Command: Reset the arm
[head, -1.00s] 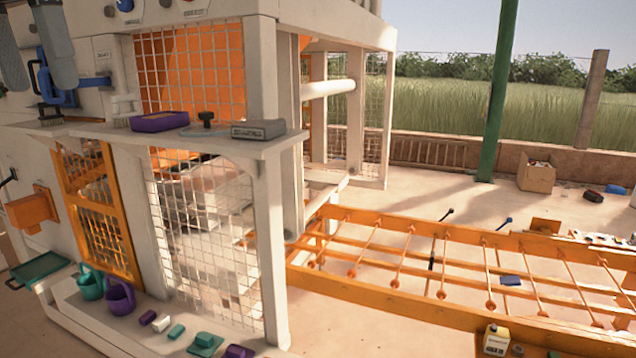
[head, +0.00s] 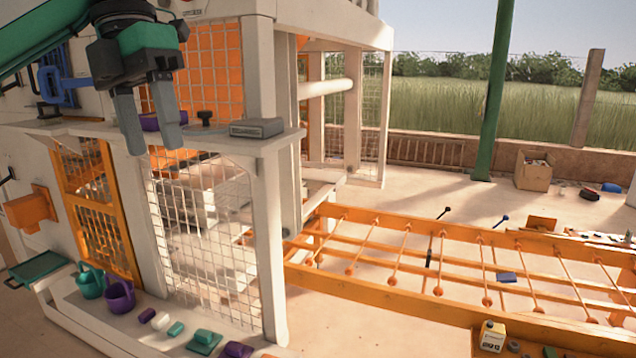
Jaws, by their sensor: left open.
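My left gripper (head: 149,125) hangs at the upper left of the head view, its two grey fingers pointing down and apart with nothing between them. It is in front of the shelf of the white press frame (head: 268,250) and hides part of the purple tray (head: 150,122). My green arm link comes in from the left edge. I cannot tell whether the fingers touch the shelf. My right gripper is not in view.
The shelf also holds a grey block (head: 257,128) and a dark knob (head: 205,118). Watering cans (head: 119,296) and small blocks stand on the lower ledge. An orange roller frame (head: 400,300) extends right. A cardboard box (head: 533,170) stands far back by the low wall.

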